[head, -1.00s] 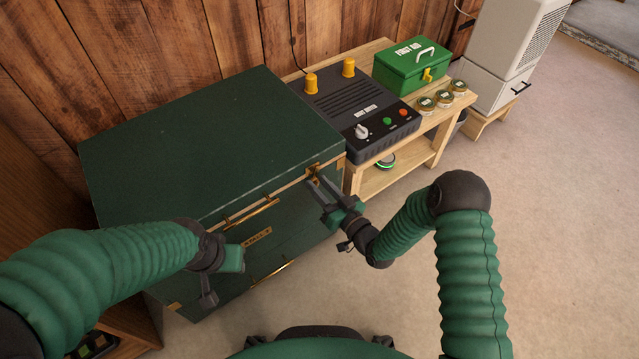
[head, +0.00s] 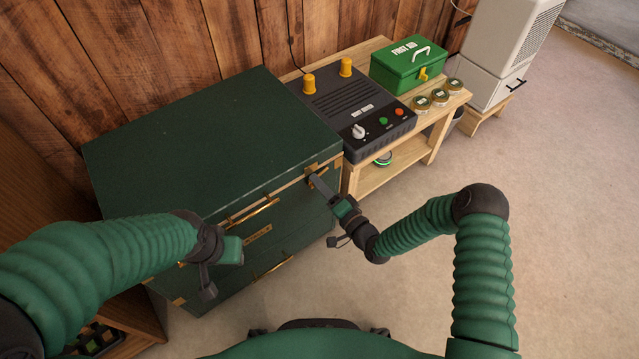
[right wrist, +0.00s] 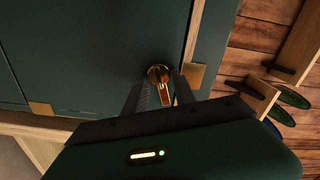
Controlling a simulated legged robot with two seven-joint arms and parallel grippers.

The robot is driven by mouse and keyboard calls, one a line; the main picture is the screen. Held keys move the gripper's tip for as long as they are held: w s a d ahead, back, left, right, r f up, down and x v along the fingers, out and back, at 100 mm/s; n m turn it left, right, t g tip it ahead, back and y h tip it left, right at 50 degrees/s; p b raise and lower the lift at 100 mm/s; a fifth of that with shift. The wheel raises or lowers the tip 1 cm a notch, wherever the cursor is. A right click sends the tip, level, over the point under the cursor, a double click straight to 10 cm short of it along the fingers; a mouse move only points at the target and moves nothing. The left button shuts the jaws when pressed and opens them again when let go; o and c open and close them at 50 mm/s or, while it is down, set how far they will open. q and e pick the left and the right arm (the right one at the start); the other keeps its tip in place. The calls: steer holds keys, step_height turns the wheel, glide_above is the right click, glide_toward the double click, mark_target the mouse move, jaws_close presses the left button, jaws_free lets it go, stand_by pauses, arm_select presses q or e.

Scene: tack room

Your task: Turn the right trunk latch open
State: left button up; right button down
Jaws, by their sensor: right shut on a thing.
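The dark green trunk (head: 215,135) stands against the wood wall with its lid down. The right trunk latch is a small brass piece (right wrist: 160,78) near the trunk's right front corner, seen between my fingers in the right wrist view. My right gripper (head: 314,181) is shut on the latch, its fingers reaching the trunk front from the right; in the head view they mostly hide the latch. My left gripper hangs in front of the trunk's left part, its hand (head: 228,250) seen from behind; its fingertips are not clearly visible.
A brass handle bar (head: 252,211) and a brass plate (head: 258,236) are on the trunk front. Right of the trunk, a wooden bench (head: 385,178) holds a black control box (head: 352,112), a green first aid box (head: 408,66) and several small jars.

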steer(key=shift+d+f+m, duration=0.1)
steer(key=shift+f+m, duration=0.1)
steer(key=shift+m, duration=0.8)
steer(key=shift+d+f+m, duration=0.1)
steer(key=shift+f+m, duration=0.05)
steer(key=shift+m, duration=0.85)
steer(key=c, duration=1)
jaws_free()
steer(key=shift+c, duration=0.2)
steer(key=shift+r, duration=0.1)
steer(key=p+v, duration=0.5)
steer(key=v, duration=1.1)
steer(key=shift+s+d, duration=0.25)
steer(key=shift+s, duration=0.1)
